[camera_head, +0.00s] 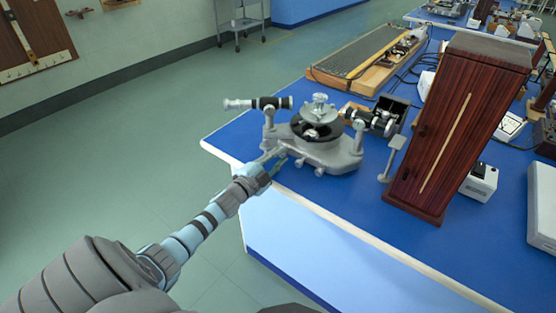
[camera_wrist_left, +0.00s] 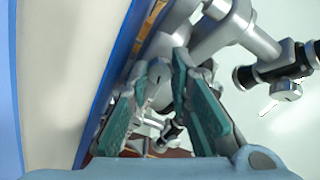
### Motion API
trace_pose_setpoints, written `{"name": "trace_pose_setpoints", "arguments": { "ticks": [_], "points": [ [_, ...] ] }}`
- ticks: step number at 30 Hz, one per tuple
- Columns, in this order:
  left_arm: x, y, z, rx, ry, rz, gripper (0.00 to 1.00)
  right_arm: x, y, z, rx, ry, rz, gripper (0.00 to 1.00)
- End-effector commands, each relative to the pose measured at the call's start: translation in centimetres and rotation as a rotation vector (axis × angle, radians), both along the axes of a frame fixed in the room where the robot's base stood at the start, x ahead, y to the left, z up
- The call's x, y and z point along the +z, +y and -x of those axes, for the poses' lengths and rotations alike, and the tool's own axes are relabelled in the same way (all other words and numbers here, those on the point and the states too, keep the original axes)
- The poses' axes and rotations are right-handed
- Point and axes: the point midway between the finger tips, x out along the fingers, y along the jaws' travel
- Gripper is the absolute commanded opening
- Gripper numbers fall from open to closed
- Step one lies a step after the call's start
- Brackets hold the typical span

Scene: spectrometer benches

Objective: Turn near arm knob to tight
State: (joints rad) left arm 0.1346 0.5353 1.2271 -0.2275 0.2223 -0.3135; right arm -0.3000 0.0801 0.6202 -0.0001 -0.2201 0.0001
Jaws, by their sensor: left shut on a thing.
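The grey spectrometer (camera_head: 325,150) stands at the near left corner of the blue bench, with a round black table (camera_head: 316,128) in its middle. Its near arm carries a black and silver tube (camera_head: 258,103) pointing left, which also shows at the right of the left wrist view (camera_wrist_left: 270,72). My left gripper (camera_head: 275,158) reaches in from the left, low beside the arm's post. In the left wrist view its teal-padded fingers (camera_wrist_left: 162,75) are closed about a small grey knob (camera_wrist_left: 159,84), partly hidden by the fingers. The knob's turn is unclear. My right gripper is not in view.
A tall dark red wooden cabinet (camera_head: 455,125) stands on the bench right of the spectrometer. A long board (camera_head: 370,58) is behind. Open floor (camera_head: 130,150) lies left.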

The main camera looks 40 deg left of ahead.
Motion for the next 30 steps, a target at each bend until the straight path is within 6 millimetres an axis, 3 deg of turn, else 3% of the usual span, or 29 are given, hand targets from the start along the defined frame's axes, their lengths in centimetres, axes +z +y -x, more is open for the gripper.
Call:
{"name": "trace_pose_setpoints", "arguments": {
  "ticks": [12, 29, 30],
  "points": [
    [-0.15, 0.01, 0.03, 0.0, 0.006, -0.221, 0.0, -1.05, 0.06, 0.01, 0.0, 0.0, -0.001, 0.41],
    [-0.07, 0.0, 0.02, 0.0, 0.007, -0.259, 0.0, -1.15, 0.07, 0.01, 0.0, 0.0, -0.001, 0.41],
    [-0.07, 0.0, 0.02, 0.0, 0.007, -0.259, 0.2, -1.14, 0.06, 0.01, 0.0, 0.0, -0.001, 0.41]
  ]
}}
